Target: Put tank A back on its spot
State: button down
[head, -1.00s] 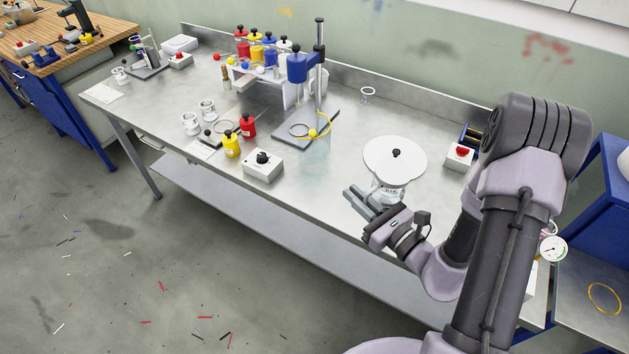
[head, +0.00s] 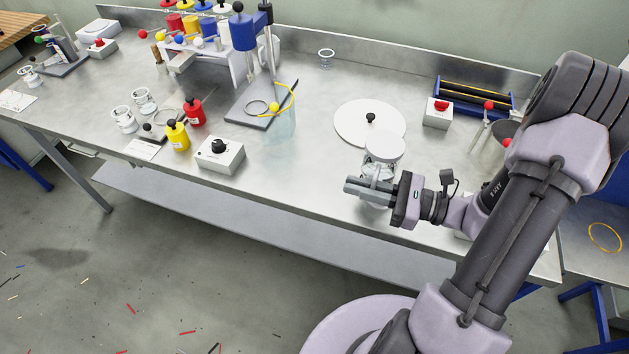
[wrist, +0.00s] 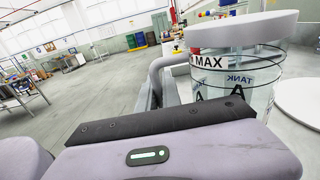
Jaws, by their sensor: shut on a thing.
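Tank A (wrist: 235,75) is a clear jar with a pale flat lid, black "MAX" and "TANK A" marks and a side handle (wrist: 165,72). It also shows in the head view (head: 378,168), just in front of the round white plate. My gripper (head: 368,188) is shut on it, at the near side of the bench; the fingers hide part of the jar. In the wrist view the tank looks upright. I cannot tell whether its base touches the bench. No spot marked for tank A can be made out.
A white plate (head: 350,122) with a black knob lies behind the tank. A red-button box (head: 438,115) and blue rack (head: 475,95) are at right. Bare bench (head: 300,165) lies left of the gripper.

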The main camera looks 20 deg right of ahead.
jog(key=w+a+f+b, duration=0.1)
jog(key=w+a+b, duration=0.1)
jog(key=w+a, duration=0.1)
jog(key=w+a+f+b, duration=0.1)
jog(key=w+a+f, duration=0.1)
jog(key=w+a, duration=0.1)
jog(key=w+a+f+b, duration=0.2)
jog(key=w+a, duration=0.1)
jog(key=shift+a+f+b, duration=0.1)
jog(key=shift+a+b, duration=0.2)
jog(key=shift+a, duration=0.1)
jog(key=shift+r, duration=0.25)
jog(key=c, duration=2)
grip_release()
jog(key=shift+f, duration=0.25)
jog(key=o, duration=0.5)
jog(key=shift+c, duration=0.2)
